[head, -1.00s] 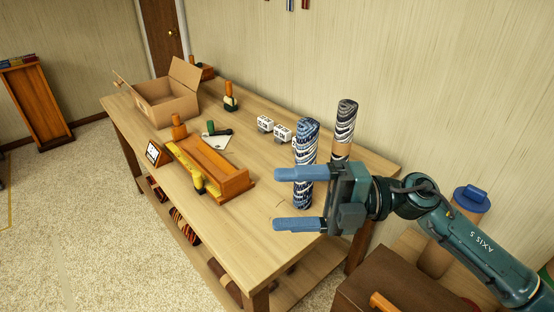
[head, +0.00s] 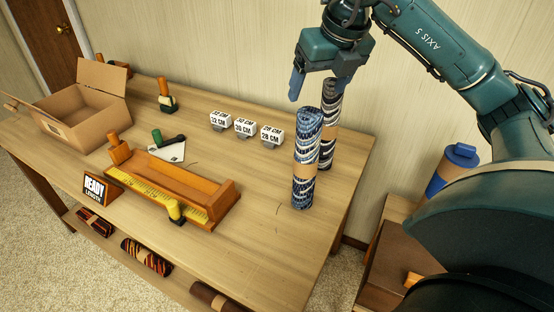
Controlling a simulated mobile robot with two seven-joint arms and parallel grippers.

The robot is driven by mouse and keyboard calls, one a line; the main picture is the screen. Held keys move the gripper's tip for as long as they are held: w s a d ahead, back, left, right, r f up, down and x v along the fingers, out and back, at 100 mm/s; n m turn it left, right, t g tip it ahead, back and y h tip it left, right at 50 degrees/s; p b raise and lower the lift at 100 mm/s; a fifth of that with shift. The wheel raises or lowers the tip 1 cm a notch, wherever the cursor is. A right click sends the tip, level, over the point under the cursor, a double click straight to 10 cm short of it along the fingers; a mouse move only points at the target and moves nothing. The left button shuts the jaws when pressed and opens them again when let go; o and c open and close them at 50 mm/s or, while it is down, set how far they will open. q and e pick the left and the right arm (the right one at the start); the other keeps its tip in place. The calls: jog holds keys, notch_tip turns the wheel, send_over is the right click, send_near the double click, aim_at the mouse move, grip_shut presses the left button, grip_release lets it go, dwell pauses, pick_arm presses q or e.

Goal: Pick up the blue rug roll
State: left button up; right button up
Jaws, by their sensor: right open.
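The blue rug roll (head: 304,188) stands upright near the right end of the wooden table, with blue and white patterned pile and a tan band around its middle. A darker black-and-white roll (head: 329,145) stands upright just behind it. My right gripper (head: 318,88) is open and empty, pointing down above the blue roll's top, with its fingertips near the tops of both rolls. One blue finger shows clearly at left; the other is mostly hidden or hard to make out. My left gripper is not in view.
Three white size blocks (head: 244,128) lie left of the rolls. An orange wooden tray with a yellow ruler (head: 160,190), a "READY" sign (head: 96,188) and an open cardboard box (head: 85,125) are farther left. A blue-capped container (head: 452,170) stands off the table at right.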

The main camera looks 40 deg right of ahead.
aim_at(312, 114)
jog(key=x, duration=0.4)
jog(key=d+x, duration=0.1)
jog(key=x, duration=0.2)
jog(key=shift+w+d, duration=0.1)
jog(key=shift+d+x, duration=0.2)
jog(key=shift+x, duration=1.2)
jog(key=shift+d+x, duration=0.2)
jog(key=shift+x, duration=1.15)
jog(key=shift+r, duration=0.1)
jog(key=c, duration=1.7)
